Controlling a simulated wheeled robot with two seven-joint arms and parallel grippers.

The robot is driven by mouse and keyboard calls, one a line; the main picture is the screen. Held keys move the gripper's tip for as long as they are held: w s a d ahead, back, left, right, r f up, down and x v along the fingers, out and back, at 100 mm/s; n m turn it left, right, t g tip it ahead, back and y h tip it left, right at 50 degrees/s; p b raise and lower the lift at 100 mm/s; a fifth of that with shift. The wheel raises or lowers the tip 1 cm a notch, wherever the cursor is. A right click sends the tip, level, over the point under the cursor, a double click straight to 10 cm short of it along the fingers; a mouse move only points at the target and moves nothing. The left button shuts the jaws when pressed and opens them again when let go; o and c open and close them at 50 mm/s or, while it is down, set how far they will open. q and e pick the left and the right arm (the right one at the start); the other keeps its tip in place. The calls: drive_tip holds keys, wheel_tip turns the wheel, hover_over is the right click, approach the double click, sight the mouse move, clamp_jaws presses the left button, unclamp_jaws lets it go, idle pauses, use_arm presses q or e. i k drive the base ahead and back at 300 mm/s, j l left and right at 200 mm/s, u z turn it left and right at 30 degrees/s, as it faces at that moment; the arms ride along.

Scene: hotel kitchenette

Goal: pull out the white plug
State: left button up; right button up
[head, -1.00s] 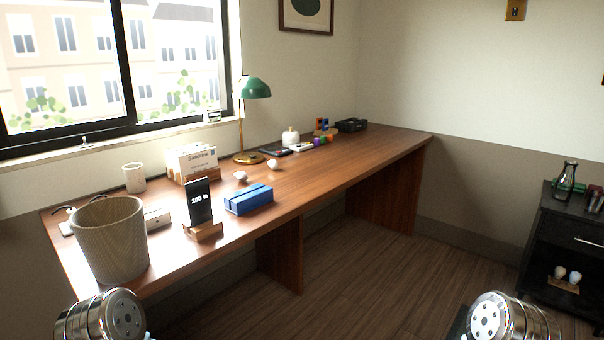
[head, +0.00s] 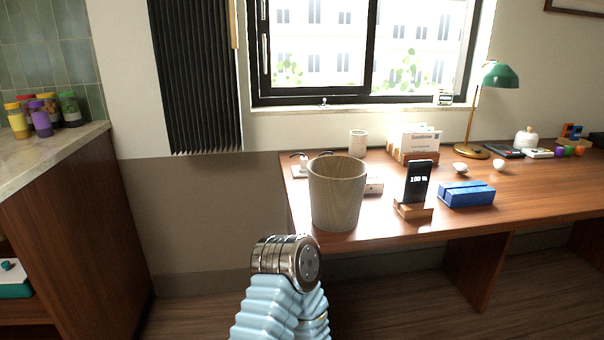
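A small white piece (head: 303,163), which looks like a plug, sits at the left end of the wooden desk, behind the woven bin. Dark cable loops show beside it, and a pale flat block, perhaps a power strip (head: 297,173), lies under it. The bin hides part of this spot, so I cannot tell how the plug is seated. Neither gripper is in view. Only a link of one of my arms, with a metal joint and a light blue sleeve, shows at the bottom centre, short of the desk.
The woven bin (head: 336,195) stands at the desk's (head: 380,238) front left corner. A phone on a stand (head: 415,185), a blue box (head: 466,194), a white cup (head: 358,143) and a green lamp (head: 499,76) stand to its right. A counter (head: 60,160) is at left; floor between is clear.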

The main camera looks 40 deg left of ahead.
sight(303, 160)
drive_tip(key=u, duration=1.2)
